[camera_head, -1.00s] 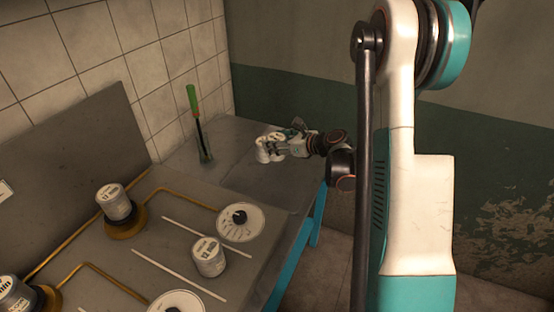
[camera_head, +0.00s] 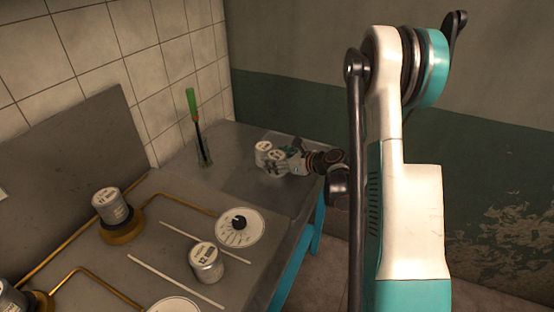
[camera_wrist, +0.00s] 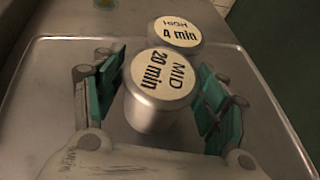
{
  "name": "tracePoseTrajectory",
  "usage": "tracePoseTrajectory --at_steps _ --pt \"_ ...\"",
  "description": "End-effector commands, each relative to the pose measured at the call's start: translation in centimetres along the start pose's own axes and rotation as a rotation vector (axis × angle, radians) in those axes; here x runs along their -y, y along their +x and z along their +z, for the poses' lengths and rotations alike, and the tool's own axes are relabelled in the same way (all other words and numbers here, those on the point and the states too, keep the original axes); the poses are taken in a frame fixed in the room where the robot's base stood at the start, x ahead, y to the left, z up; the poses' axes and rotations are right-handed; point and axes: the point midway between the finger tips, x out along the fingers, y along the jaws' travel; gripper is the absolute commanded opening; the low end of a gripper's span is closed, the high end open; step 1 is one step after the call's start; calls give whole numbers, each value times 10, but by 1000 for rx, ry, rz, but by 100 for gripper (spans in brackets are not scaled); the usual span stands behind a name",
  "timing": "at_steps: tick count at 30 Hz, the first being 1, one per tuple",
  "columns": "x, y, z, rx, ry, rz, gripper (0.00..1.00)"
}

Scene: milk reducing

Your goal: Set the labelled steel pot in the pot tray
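The steel pot labelled MID 20 min (camera_wrist: 152,108) is between the fingers of my gripper (camera_wrist: 162,92) in the wrist view. It appears to stand on the metal pot tray (camera_wrist: 58,62). The teal finger pads are spread on either side of it, with a narrow gap showing at each side. A second steel pot, labelled HIGH 4 min (camera_wrist: 176,33), stands just behind it on the tray. In the head view my gripper (camera_head: 280,160) is small at the far end of the bench beside the pots (camera_head: 263,148).
A steel pot (camera_head: 112,206) sits on a brass burner, and a 12 min pot (camera_head: 207,262) stands between white strips. A dial (camera_head: 240,226) is nearby. A clear holder (camera_head: 204,150) with a green-handled tool stands left of the tray. The bench edge is at right.

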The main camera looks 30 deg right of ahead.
Motion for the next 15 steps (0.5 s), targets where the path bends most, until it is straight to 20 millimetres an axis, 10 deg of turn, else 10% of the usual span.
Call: tracePoseTrajectory --at_steps 15 --pt "1 -11 3 0 0 -2 75"
